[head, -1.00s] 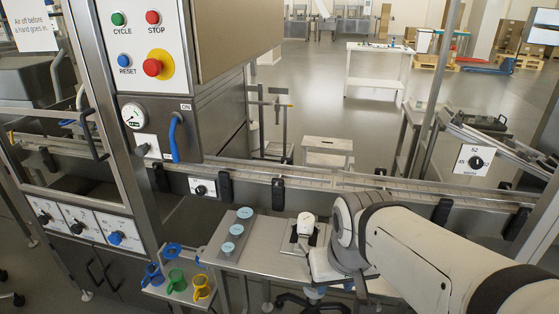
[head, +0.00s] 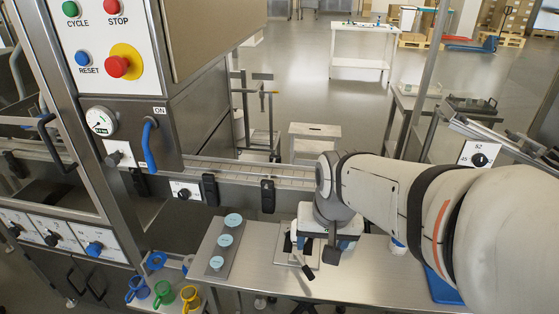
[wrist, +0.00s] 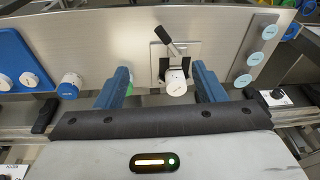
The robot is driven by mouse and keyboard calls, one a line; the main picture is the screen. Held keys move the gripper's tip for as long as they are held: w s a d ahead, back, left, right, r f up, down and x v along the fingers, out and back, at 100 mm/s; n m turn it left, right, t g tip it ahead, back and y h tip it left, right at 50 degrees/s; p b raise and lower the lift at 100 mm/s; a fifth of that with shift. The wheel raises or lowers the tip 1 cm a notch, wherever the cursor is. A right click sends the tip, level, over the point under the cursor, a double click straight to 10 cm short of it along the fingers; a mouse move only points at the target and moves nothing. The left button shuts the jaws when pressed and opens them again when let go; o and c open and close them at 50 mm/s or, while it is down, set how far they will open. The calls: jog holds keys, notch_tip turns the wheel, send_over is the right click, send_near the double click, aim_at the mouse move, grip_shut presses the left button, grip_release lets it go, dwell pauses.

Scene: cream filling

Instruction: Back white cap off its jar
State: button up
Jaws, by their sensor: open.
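A white-capped jar (wrist: 176,82) stands in a clamp fixture (wrist: 160,53) with a black lever, near the middle of the wrist view. My gripper (wrist: 162,84) is open, with its two blue fingers on either side of that jar in the picture; the jar lies nearer the right finger. I cannot tell the height gap, and nothing is held. In the head view my gripper (head: 333,250) hangs over the table beside the fixture and hides much of the jar.
A grey strip with several pale-blue discs (head: 225,240) lies at the table's left end. A conveyor rail (head: 235,175) runs behind the steel table (head: 350,275). The table front is mostly clear.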

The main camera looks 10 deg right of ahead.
jog(key=shift+o, duration=0.6)
jog(key=w+m+p, duration=0.3)
jog(key=w+m, duration=0.2)
jog(key=w, duration=0.4)
jog(key=shift+w+f+m+g, duration=0.15)
jog(key=shift+f+m+g, duration=0.05)
jog(key=shift+m+g, duration=0.1)
jog(key=w+f+m+p, duration=0.1)
jog(key=w, duration=0.1)
jog(key=w+f+m+p, duration=0.1)
jog(key=w+m, duration=0.1)
jog(key=w+f+m, duration=0.1)
jog(key=w, duration=0.1)
jog(key=shift+w+d+f+m+y+p, duration=0.15)
jog(key=shift+d+f+m+y+p, duration=0.15)
jog(key=shift+p, duration=0.1)
jog(key=shift+w+f+m+g, duration=0.25)
jog(key=shift+f+m+g, duration=0.05)
jog(key=shift+f, duration=0.3)
jog(key=shift+w+a+f+p, duration=0.1)
jog(key=shift+w+f+p, duration=0.1)
jog(key=shift+f, duration=1)
jog(key=shift+w+a+f+p, duration=0.1)
jog(key=shift+f+p, duration=0.05)
jog(key=shift+f, duration=1)
jog(key=shift+w+f+p, duration=0.1)
jog(key=shift+f+p, duration=0.1)
jog(key=shift+f, duration=1)
jog(key=shift+c, duration=0.2)
